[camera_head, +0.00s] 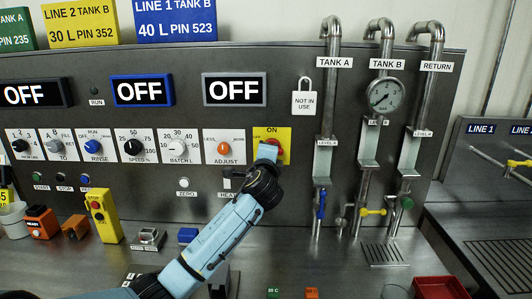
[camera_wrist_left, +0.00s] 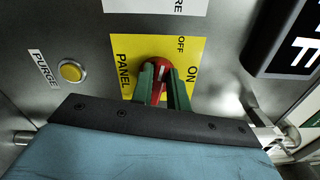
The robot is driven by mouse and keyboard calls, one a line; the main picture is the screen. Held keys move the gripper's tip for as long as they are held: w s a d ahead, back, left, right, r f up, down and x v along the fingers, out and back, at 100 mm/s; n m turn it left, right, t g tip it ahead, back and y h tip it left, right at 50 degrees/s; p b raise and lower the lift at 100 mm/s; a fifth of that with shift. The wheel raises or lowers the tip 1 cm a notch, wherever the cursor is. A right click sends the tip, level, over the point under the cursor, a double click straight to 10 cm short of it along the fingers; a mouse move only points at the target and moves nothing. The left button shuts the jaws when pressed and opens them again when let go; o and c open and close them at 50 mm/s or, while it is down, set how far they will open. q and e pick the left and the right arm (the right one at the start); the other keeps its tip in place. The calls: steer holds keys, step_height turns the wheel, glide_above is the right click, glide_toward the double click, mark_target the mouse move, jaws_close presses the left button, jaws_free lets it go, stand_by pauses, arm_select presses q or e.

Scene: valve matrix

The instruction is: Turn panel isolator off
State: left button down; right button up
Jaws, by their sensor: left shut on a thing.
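The panel isolator is a red knob (camera_wrist_left: 156,68) on a yellow plate (camera_wrist_left: 126,46) marked ON, OFF and PANEL. In the head view the yellow plate (camera_head: 285,134) is at the right end of the dial row, with ON at its top. My left gripper (camera_head: 268,153) is in front of the plate and hides much of it. In the wrist view, the green fingers of my left gripper (camera_wrist_left: 164,88) are shut on the knob, one on each side. A pale mark shows on the knob, but I cannot tell which label it points to. My right gripper is out of view.
A yellow PURGE button (camera_wrist_left: 71,71) is beside the plate in the wrist view. An orange ADJUST dial (camera_head: 224,148) is just left of the isolator. A NOT IN USE padlock tag (camera_head: 304,101) and pipes with a gauge (camera_head: 384,95) are to the right.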

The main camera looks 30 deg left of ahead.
arm_select(q)
steer(key=shift+f+n, duration=0.25)
steer(key=shift+n, duration=0.85)
steer(key=c, duration=1.4)
jaws_free()
steer(key=shift+o, duration=0.2)
steer(key=v, duration=1.3)
steer(key=shift+s+d, duration=0.15)
